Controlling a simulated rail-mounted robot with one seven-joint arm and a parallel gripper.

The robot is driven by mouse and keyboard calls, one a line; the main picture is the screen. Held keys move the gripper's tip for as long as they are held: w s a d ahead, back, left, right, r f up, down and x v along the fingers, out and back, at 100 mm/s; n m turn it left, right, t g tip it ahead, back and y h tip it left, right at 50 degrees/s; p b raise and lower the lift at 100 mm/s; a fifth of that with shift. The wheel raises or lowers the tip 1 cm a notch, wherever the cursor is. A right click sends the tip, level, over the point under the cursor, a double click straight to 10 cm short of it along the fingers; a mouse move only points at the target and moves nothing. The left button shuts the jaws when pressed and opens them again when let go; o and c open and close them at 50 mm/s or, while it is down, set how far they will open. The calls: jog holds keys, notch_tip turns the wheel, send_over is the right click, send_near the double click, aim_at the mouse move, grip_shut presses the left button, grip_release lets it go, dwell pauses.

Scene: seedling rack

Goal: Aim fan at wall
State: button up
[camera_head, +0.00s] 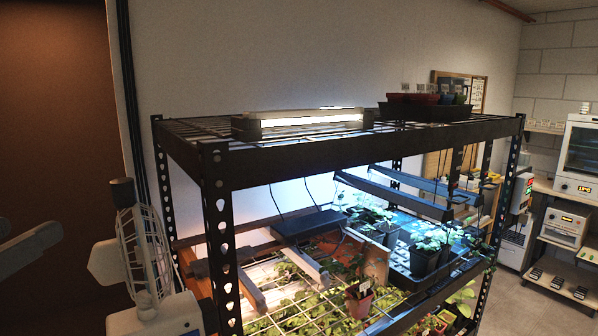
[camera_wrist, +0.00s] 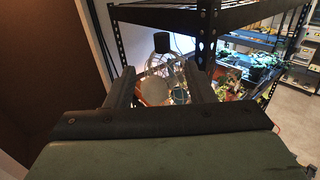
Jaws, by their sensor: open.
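The white caged fan (camera_head: 147,255) stands at the lower left of the head view, beside the rack's front left post. A dark knob sits at the top of its cage, and the cage is seen nearly edge-on. The plain white wall (camera_head: 250,55) rises behind the rack. In the wrist view my gripper (camera_wrist: 164,84) is open, with its two dark fingers apart. The fan (camera_wrist: 158,66) shows beyond and between the fingers, with its dark knob above. I cannot tell how far the fingers are from it. The fan's lower part is hidden there by my gripper's body.
The black metal rack (camera_head: 215,185) fills the middle, with seedlings, lamps and a wire shelf. Its post (camera_wrist: 207,40) stands close to the right finger. A brown door (camera_head: 55,130) is at the left. Shelves with appliances (camera_head: 575,225) stand at the far right.

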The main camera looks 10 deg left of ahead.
aim_at(116, 187)
jog(key=w+p, duration=0.1)
jog(key=w, duration=0.4)
jog(key=w+p, duration=0.1)
jog(key=w, duration=0.5)
jog(key=w+a+p, duration=0.1)
jog(key=w+p, duration=0.1)
jog(key=w, duration=0.3)
jog(key=shift+w, duration=0.4)
jog(key=shift+c, duration=0.3)
jog(key=c, duration=1)
jog(key=shift+d, duration=0.1)
grip_shut()
